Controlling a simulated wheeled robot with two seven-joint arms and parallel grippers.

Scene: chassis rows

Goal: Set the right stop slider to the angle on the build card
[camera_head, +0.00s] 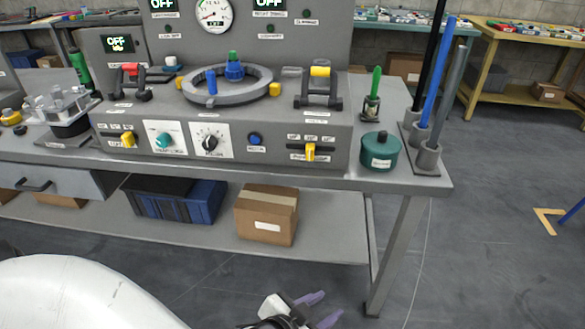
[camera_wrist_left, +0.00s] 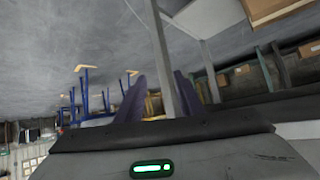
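The right stop slider (camera_head: 310,152) has a yellow knob on the front face of the grey bench console (camera_head: 225,161), toward its right end. Its knob stands near the middle of its slot; the small angle labels above are too small to read. A similar yellow left slider (camera_head: 128,139) is at the console's left end. I cannot make out a build card. My left gripper (camera_head: 332,303) is low in front of the bench, well below the slider and apart from everything. Its purple fingers are spread and empty, also in the left wrist view (camera_wrist_left: 160,88). My right gripper is not in view.
A green round container (camera_head: 380,152) and a rack of upright rods (camera_head: 428,157) stand right of the console. A cardboard box (camera_head: 267,215) and blue crate (camera_head: 180,202) sit on the lower shelf. The bench leg (camera_head: 396,255) is right of my left gripper. Open floor lies to the right.

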